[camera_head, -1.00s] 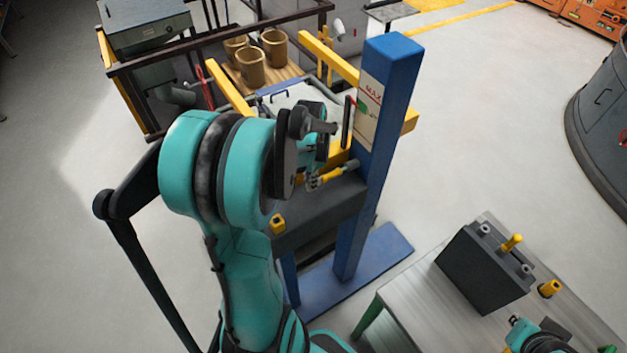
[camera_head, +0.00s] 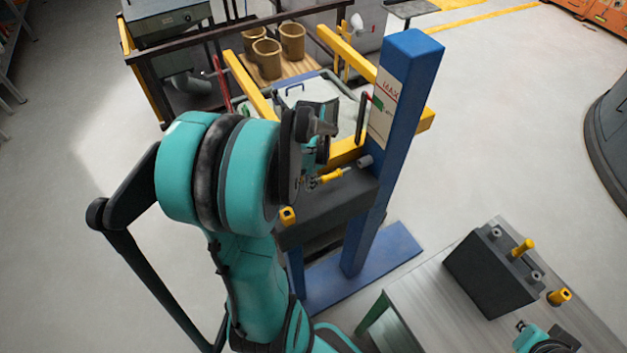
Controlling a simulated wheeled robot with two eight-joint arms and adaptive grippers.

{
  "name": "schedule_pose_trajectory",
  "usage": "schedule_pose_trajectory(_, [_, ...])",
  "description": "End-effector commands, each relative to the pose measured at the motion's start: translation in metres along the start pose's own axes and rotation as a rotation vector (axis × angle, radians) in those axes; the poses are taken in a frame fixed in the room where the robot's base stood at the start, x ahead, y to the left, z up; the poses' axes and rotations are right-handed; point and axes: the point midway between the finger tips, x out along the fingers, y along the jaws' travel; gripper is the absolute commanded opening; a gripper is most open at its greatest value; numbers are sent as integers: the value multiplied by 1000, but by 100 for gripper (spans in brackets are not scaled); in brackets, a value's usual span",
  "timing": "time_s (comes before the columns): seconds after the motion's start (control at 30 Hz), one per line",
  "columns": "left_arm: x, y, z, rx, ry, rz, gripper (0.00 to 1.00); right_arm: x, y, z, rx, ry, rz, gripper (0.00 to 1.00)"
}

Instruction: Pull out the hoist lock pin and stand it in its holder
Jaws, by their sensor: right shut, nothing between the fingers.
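My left arm covers much of the middle of the view. My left gripper (camera_head: 311,182) is at the hoist frame, beside its blue post (camera_head: 398,150). It appears shut on a yellow-handled pin (camera_head: 335,174), which points up and right toward a grey round fitting (camera_head: 365,160) on the frame. A short gap shows between pin and fitting. The fingers are partly hidden by my wrist. On the table at lower right, a dark block (camera_head: 480,285) carries an upright yellow peg (camera_head: 523,248); I cannot tell which part is the pin holder. My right gripper (camera_head: 535,338) is at the lower edge, partly cut off.
A yellow hollow piece (camera_head: 559,297) stands by the dark block on the grey table (camera_head: 410,305). Another yellow piece (camera_head: 288,216) is on the dark frame beam (camera_head: 320,212). Yellow bars (camera_head: 250,88) and brown buckets (camera_head: 267,58) are behind. The floor right of the post is clear.

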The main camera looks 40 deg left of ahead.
Motion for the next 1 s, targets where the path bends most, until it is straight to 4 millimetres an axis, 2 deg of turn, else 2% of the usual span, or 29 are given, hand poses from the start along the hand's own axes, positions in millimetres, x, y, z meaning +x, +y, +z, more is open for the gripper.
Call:
schedule_pose_trajectory(0.43, [0, 0, 5, -1, 0, 0, 0, 0, 0, 0, 0, 0, 0, 0])
schedule_pose_trajectory(0.83, [0, 0, 36, -2, 0, 0, 0, -1, 0, -1, 0, 0, 0, 0])
schedule_pose_trajectory(1.0, [0, 0, 42, 0, 0, 0, 0, -1, 0, -1, 0, 0, 0, 0])
